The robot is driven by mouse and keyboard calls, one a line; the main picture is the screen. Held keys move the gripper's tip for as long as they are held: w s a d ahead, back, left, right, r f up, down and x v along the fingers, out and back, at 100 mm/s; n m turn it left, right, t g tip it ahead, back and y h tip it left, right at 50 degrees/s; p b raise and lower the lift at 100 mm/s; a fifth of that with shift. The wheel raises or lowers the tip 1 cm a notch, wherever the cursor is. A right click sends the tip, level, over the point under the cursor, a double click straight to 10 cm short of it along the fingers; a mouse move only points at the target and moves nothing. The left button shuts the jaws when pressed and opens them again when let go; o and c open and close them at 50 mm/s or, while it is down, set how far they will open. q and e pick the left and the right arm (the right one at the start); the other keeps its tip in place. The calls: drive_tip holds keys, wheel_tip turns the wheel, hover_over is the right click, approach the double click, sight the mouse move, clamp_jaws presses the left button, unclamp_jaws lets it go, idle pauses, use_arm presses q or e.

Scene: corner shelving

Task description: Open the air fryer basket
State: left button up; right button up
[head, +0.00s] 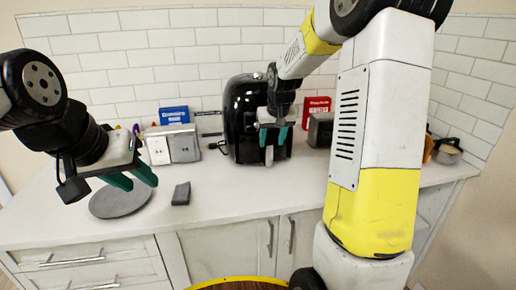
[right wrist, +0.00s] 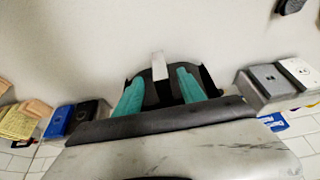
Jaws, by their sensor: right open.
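The black air fryer (head: 242,112) stands on the white counter, partly hidden behind my right arm. Its pale, upright basket handle (head: 269,156) shows low on the front. My right gripper (head: 273,136) is at the front of the fryer, with its teal fingers open. In the right wrist view the handle (right wrist: 159,66) shows between the two fingers (right wrist: 160,92) and reaches past them, with gaps on both sides. I cannot tell whether either finger touches it. The basket appears closed. My left gripper (head: 135,179) is open and empty above the left part of the counter.
A grey round plate (head: 112,203) and a small dark block (head: 181,194) lie on the counter at left. A blue box (head: 174,115) and silver appliances (head: 184,146) stand left of the fryer. A red box (head: 318,104) stands to its right. The counter before the fryer is clear.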

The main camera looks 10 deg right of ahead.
sight(269, 149)
drive_tip(key=shift+w+f, duration=0.65)
drive_tip(key=shift+f, duration=0.05)
drive_tip(key=x, duration=0.7)
drive_tip(key=shift+c, duration=0.5)
clamp_jaws()
idle(0.4)
